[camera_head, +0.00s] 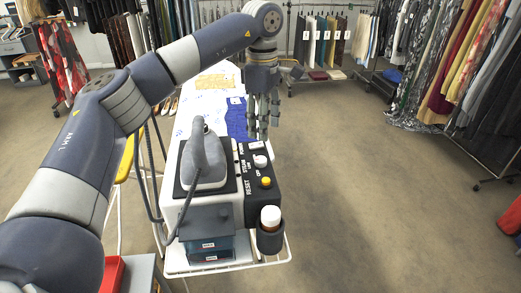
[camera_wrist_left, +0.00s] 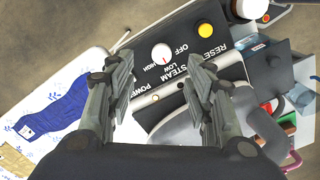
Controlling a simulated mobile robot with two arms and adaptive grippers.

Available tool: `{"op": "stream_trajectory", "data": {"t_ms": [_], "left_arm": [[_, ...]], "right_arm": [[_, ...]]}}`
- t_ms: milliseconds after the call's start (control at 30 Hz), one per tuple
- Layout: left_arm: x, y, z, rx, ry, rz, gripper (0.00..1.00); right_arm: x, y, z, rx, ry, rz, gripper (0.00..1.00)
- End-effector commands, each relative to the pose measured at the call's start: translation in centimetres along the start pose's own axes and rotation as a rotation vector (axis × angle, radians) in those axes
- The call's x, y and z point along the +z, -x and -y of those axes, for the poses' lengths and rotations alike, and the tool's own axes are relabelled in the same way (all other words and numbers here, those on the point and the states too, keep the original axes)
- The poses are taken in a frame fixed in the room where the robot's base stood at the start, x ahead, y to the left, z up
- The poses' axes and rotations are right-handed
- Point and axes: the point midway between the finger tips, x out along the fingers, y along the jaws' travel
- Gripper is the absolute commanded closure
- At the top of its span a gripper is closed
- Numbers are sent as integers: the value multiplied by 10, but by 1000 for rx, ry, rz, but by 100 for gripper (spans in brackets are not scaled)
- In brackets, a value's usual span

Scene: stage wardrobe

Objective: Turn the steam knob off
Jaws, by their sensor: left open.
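The steam knob (camera_wrist_left: 161,53) is a round white dial with a small red mark, on the dark control panel (camera_wrist_left: 190,62) of the steam station. OFF, LOW and HIGH are printed beside it; I cannot tell which one the mark points to. In the head view the knob (camera_head: 260,161) is on the panel's right side. My left gripper (camera_head: 263,132) is open and empty, above and beyond the knob, pointing down. In the left wrist view the knob shows between the gripper's (camera_wrist_left: 158,72) two fingers, apart from them. My right gripper is not in view.
A yellow reset button (camera_head: 266,182) and a bottle (camera_head: 270,217) in a holder are nearer the front. The grey iron (camera_head: 204,160) stands left of the panel with its cord. The ironing board (camera_head: 187,122) holds a blue cloth (camera_head: 237,118).

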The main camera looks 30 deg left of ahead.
Motion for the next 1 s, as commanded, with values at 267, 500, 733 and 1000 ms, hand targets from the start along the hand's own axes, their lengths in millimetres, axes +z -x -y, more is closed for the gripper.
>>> {"op": "stream_trajectory", "data": {"t_ms": [267, 500, 733, 1000], "left_arm": [[-11, -21, 3, -10, 8, -29, 52], [-12, -66, 3, -10, 7, -26, 52], [-12, -95, 3, -8, 7, -26, 52], [-12, -103, 3, -5, 7, -24, 52]], "right_arm": [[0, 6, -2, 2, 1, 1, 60], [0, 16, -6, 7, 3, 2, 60], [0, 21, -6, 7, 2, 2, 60], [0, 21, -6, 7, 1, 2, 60]]}}
